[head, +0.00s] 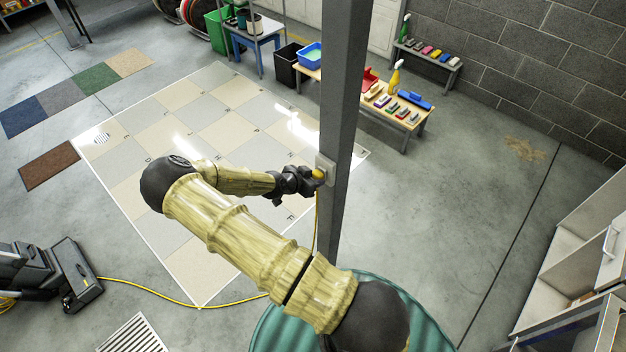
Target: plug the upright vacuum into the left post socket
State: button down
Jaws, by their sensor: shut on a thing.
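My gripper (303,180) is shut on a yellow plug (318,173) at the face of a pale socket box (326,166) on the grey post (342,110). The plug meets or nearly meets the socket; I cannot tell whether its pins are in. A yellow cord (150,287) hangs from the plug and runs along the floor to the left. It leads to the dark upright vacuum (75,272) at the lower left. My arm hides part of the cord.
A tiled floor patch (125,190) lies behind my arm. A low bench (415,120) with brushes and a spray bottle stands behind the post. White shelving (570,260) is at the right. The floor between post and shelving is clear.

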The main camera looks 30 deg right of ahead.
jog(key=shift+w+d, duration=0.1)
jog(key=shift+d, duration=0.1)
dwell(0.5)
jog(key=c, duration=0.9)
grip_release()
jog(key=b+v, duration=0.4)
jog(key=v, duration=1.3)
jog(key=shift+a+r, duration=0.15)
jog(key=shift+r, duration=0.1)
